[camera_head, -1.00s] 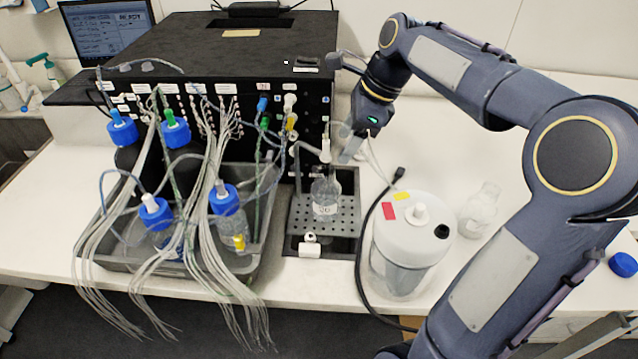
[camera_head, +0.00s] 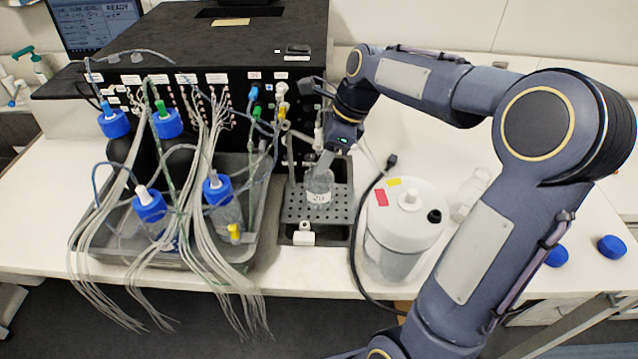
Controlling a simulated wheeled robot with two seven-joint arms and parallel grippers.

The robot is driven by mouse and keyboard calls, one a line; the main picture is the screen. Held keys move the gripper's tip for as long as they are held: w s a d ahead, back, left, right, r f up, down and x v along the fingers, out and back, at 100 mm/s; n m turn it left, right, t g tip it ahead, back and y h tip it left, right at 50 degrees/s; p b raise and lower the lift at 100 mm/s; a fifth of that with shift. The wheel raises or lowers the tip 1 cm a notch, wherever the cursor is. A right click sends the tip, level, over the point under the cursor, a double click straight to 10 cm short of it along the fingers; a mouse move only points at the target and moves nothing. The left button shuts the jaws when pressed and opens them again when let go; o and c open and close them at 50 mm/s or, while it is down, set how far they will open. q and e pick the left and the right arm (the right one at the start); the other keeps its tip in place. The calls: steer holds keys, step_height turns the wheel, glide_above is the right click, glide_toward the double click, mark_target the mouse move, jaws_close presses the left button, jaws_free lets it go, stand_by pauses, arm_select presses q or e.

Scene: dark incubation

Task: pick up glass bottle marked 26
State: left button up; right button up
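The glass bottle (camera_head: 319,194), clear with a white label whose marking is too small to read surely, stands upright on the perforated grey tray (camera_head: 293,213) in front of the black machine. My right gripper (camera_head: 323,160) points down at the bottle's neck, its fingers at the level of the bottle's top. The fingers are small and overlap the neck, so I cannot tell whether they touch it or how far apart they are. My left gripper is out of view.
A white-lidded canister (camera_head: 405,225) stands right of the tray, with a black cable between. A clear bottle (camera_head: 471,192) stands behind it. A grey tub (camera_head: 262,205) with blue-capped bottles and many tubes is on the left. Blue caps (camera_head: 612,247) lie at right.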

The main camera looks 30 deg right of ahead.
jaws_close()
